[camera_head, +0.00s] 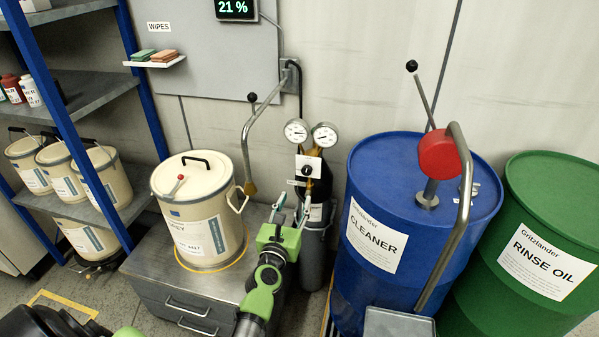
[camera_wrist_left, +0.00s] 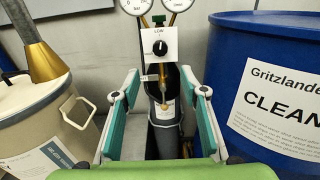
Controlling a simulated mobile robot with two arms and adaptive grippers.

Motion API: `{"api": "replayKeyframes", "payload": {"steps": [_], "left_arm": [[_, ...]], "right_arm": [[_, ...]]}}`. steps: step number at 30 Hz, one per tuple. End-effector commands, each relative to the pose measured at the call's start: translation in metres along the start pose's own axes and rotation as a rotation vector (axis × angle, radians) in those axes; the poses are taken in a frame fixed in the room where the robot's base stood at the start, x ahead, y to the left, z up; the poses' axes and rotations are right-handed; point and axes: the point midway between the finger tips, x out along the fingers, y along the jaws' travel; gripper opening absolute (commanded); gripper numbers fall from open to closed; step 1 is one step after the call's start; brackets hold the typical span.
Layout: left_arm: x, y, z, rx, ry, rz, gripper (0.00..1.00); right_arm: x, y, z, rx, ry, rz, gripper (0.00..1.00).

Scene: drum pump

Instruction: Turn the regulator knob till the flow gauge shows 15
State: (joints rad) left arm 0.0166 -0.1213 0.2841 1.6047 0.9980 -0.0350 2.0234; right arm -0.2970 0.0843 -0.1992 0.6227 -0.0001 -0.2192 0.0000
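The regulator knob (camera_head: 306,170) is small and black on a white plate below two round dial gauges, the left gauge (camera_head: 296,131) and the right gauge (camera_head: 325,135). The knob (camera_wrist_left: 160,47) shows in the left wrist view with a white pointer mark and "LOW" printed above it. The gauge needles are too small to read, and the wrist view cuts off the dials. My left gripper (camera_head: 292,207) is open and empty. Its green-padded fingers (camera_wrist_left: 163,100) stand apart, below and in front of the knob, not touching it. My right gripper is not in view.
A cream drum (camera_head: 196,215) stands left of the gripper on a grey steel cabinet (camera_head: 190,300). A blue cleaner drum (camera_head: 385,175) with a red pump stands close on the right, with a green drum (camera_head: 550,200) beyond. A grey cylinder (camera_head: 314,240) stands below the regulator.

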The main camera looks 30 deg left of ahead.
Motion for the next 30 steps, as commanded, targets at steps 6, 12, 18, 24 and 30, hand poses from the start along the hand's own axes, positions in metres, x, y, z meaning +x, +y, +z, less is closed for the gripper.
{"api": "replayKeyframes", "payload": {"steps": [6,12,18,24,30], "left_arm": [[0.029,0.001,0.003,-0.003,-0.004,0.001,0.4],[0.072,0.0,0.001,0.001,-0.003,-0.001,0.4],[0.109,0.0,0.0,0.003,-0.002,-0.001,0.4],[0.13,-0.001,-0.001,0.002,-0.001,-0.002,0.4],[0.136,-0.001,0.0,0.0,0.0,-0.001,0.4]], "right_arm": [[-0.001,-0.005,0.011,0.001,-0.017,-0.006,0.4],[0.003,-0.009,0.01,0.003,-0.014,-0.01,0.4],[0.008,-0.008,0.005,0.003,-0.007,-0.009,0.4],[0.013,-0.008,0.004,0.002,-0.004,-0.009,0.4],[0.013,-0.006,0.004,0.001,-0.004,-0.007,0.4]]}}
